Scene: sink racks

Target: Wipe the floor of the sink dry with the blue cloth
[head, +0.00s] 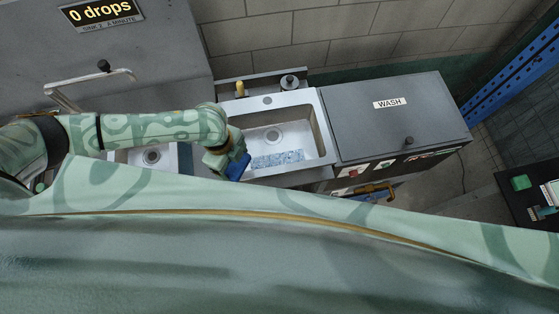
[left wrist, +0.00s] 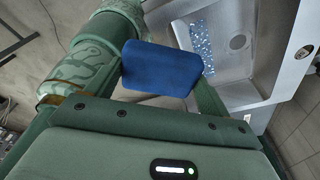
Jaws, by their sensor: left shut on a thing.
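My left gripper (head: 226,163) is shut on the blue cloth (head: 238,167), at the left front corner of the right-hand sink (head: 318,122). The cloth looks like a folded pad and also fills the jaws in the left wrist view (left wrist: 160,70). A speckled, wet-looking patch (head: 278,160) lies on the front part of the sink floor, right of the cloth. It also shows in the left wrist view (left wrist: 202,48), beside the round drain (left wrist: 238,42). I cannot tell whether the cloth touches the sink. My right gripper is not in view.
A second basin with a drain (head: 152,157) lies to the left, partly under my left arm. A grey lid marked WASH (head: 400,112) adjoins the sink on the right. A yellow-topped fitting (head: 240,88) and a round knob (head: 290,82) stand behind the sink. A sign reads "0 drops" (head: 101,13).

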